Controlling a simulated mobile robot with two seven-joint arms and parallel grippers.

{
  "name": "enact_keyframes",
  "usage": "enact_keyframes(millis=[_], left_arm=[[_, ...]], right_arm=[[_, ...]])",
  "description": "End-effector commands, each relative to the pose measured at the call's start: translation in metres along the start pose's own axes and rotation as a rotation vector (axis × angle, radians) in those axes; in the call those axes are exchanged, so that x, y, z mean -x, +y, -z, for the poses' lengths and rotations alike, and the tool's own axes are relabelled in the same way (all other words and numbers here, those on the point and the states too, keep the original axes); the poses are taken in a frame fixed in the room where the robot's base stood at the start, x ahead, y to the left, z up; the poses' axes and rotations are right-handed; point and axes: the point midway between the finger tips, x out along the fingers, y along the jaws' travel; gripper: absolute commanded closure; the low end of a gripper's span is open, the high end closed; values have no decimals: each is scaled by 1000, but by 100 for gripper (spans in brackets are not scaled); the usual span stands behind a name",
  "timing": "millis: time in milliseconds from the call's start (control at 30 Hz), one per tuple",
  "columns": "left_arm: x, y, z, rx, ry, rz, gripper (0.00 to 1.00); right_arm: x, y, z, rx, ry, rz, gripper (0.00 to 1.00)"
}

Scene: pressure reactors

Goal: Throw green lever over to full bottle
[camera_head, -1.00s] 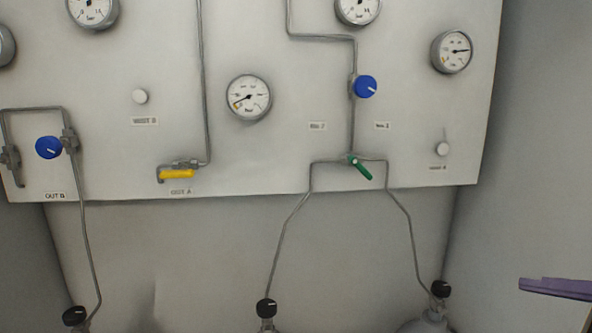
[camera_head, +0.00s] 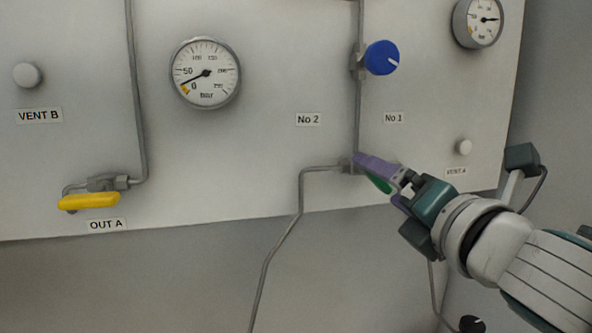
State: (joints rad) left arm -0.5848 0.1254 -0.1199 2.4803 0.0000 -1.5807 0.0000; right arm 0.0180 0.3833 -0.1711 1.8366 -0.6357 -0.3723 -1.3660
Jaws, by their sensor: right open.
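The green lever (camera_head: 377,183) sits on the valve at the panel's lower edge, where the No 2 and No 1 lines meet. It slants down to the right and is partly hidden. My right gripper (camera_head: 381,181) is open at the lever, with one purple finger above it and the other below. I cannot tell whether either finger touches it. Of the bottles, only a black valve knob (camera_head: 472,324) shows at the bottom right. My left gripper is out of view.
A blue knob (camera_head: 382,58) sticks out above the lever. One gauge (camera_head: 206,73) has its needle near zero; another gauge (camera_head: 478,22) at the upper right points right. A yellow lever (camera_head: 89,201) is at OUT A. A bent pipe (camera_head: 300,190) runs down at the left.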

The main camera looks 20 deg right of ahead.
Motion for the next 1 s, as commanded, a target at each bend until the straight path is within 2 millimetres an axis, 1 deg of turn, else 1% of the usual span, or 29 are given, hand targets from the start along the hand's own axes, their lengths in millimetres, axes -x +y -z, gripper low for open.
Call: enact_keyframes(millis=[33, 200, 333, 567, 1000], left_arm=[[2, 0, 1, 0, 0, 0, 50], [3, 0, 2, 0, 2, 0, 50], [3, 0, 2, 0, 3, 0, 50], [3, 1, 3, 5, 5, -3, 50], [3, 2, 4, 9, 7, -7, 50]], right_arm=[[-8, 2, -1, -1, -1, -1, 0], [-23, 1, 0, -2, 0, -1, 0], [-27, 0, 0, -2, 1, 0, 0], [-27, 0, 0, -2, 1, 0, 0], [-27, 0, 0, -2, 1, 0, 50]])
